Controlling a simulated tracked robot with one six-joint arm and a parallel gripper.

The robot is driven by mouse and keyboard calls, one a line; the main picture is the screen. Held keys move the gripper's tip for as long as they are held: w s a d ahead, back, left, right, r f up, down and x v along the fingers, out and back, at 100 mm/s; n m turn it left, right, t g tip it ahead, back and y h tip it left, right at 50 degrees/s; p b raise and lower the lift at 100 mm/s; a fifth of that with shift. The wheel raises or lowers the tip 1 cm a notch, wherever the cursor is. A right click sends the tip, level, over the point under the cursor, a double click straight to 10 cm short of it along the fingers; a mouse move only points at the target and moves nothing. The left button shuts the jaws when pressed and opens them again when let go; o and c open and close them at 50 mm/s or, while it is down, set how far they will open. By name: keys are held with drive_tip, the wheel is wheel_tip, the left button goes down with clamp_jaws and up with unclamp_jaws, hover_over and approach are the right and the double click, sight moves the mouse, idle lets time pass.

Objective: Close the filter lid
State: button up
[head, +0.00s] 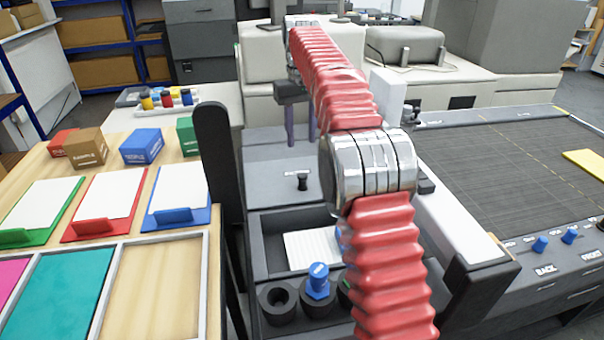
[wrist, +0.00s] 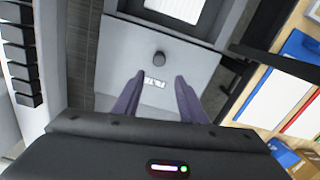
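The filter lid (head: 262,178) is a flat grey panel with a short black knob (head: 303,181). It lies behind an open dark compartment holding a white ribbed filter (head: 312,248), which is uncovered. In the wrist view the lid (wrist: 190,70) shows its knob (wrist: 158,59) and a small white label. My gripper (head: 301,143) hangs over the far part of the lid, beyond the knob. Its two purple fingers are apart with nothing between them. In the wrist view the fingertips (wrist: 159,78) sit either side of the label, short of the knob. My arm hides part of the compartment.
Black round holders (head: 277,302), one with a blue piece (head: 318,281), stand in front of the compartment. A black upright post (head: 217,160) rises at the left, beside a wooden table with coloured trays and boxes. A dark conveyor bed (head: 510,165) lies at the right.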

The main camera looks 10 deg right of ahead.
sight(302, 174)
drive_tip(key=shift+d+f, duration=0.1)
drive_tip(key=shift+d, duration=0.05)
wheel_tip(302, 174, down, 14)
drive_tip(key=shift+r, duration=0.25)
idle(0.7)
drive_tip(key=shift+c, duration=0.4)
clamp_jaws()
